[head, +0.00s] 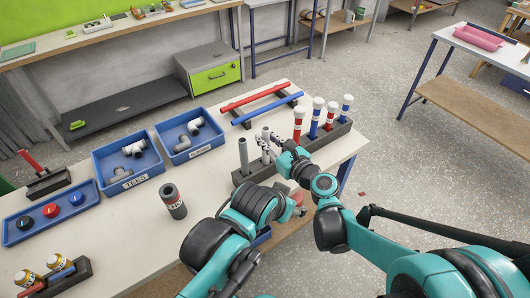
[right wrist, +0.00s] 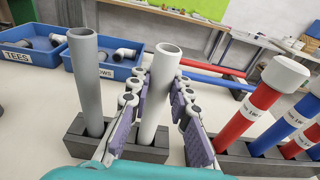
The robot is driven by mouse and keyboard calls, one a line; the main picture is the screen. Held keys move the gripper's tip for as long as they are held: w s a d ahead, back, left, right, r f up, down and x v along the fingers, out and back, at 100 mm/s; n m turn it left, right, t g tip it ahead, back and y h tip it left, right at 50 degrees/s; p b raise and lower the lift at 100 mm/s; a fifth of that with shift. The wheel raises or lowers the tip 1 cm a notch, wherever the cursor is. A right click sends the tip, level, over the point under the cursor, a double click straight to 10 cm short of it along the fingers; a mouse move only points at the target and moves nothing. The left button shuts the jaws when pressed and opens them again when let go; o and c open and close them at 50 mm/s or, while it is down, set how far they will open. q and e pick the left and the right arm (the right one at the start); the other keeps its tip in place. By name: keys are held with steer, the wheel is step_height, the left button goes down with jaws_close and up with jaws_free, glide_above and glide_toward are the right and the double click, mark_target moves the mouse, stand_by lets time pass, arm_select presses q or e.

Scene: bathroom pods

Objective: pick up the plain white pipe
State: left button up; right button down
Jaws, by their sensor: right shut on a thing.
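The plain white pipe (right wrist: 158,92) stands upright in the dark rack, between the fingers of my right gripper (right wrist: 160,104) in the right wrist view. The purple-padded fingers are shut on its sides. Its open top rises above the fingertips, and its lower end is at the rack. In the head view my right gripper (head: 268,146) is over the rack and partly covers the pipe. A darker grey pipe (right wrist: 88,80) stands just left of it, also in the head view (head: 243,156).
Blue bins of fittings (head: 128,183) and a dark grey cylinder (head: 173,201) are left. Red and blue rods (head: 268,108) lie behind.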

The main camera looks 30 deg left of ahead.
mark_target(267, 129)
steer(key=shift+r+p, duration=2.45)
steer(key=shift+r, duration=0.95)
